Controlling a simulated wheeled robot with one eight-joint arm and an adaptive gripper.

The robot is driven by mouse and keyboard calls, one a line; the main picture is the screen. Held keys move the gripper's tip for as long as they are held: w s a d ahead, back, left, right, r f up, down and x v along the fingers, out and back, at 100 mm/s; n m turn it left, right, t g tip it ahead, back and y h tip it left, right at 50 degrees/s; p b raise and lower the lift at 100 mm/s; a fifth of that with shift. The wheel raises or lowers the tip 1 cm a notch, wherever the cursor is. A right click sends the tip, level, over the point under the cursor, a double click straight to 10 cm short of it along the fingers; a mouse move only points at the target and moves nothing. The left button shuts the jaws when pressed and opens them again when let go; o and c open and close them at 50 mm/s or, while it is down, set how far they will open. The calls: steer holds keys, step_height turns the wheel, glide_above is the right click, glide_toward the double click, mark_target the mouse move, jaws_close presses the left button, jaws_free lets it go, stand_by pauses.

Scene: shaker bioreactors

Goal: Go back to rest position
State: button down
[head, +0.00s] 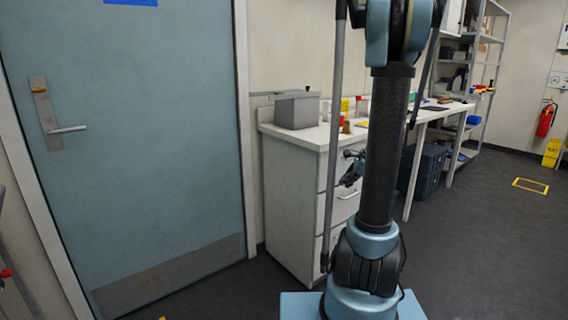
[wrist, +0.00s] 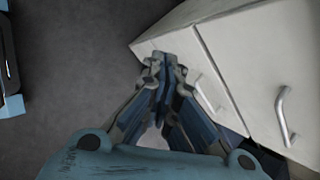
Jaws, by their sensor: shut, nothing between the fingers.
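My gripper (wrist: 165,62) points down toward the dark floor in the wrist view, with its fingers together and nothing between them. It is beside the white drawer cabinet (wrist: 225,60). In the head view my gripper (head: 350,168) shows partly behind my arm, in front of the drawer cabinet (head: 290,190). My arm's column hides part of the cabinet front and the bench behind it.
A grey box (head: 297,110) sits on the cabinet top. A blue door (head: 130,140) is at left. A long bench (head: 450,108) runs right, with dark bins (head: 430,168) beneath. A red fire extinguisher (head: 546,119) hangs at far right. The right floor is mostly clear.

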steer(key=s+a+r+n+g+h, duration=0.1)
steer(key=s+a+n, duration=0.2)
steer(key=s+n, duration=0.35)
steer(key=s+a+r+n+g+h, duration=0.1)
steer(key=s+a+n, duration=0.3)
steer(key=s, duration=0.6)
steer(key=s+f+n+h, duration=0.2)
steer(key=s+f+n, duration=0.2)
steer(key=s+n, duration=0.5)
steer(key=shift+s+d+g, duration=0.15)
steer(key=shift+s+g, duration=0.25)
steer(key=shift+s, duration=2.35)
steer(key=shift+f+n, duration=0.1)
steer(key=shift+n, duration=0.15)
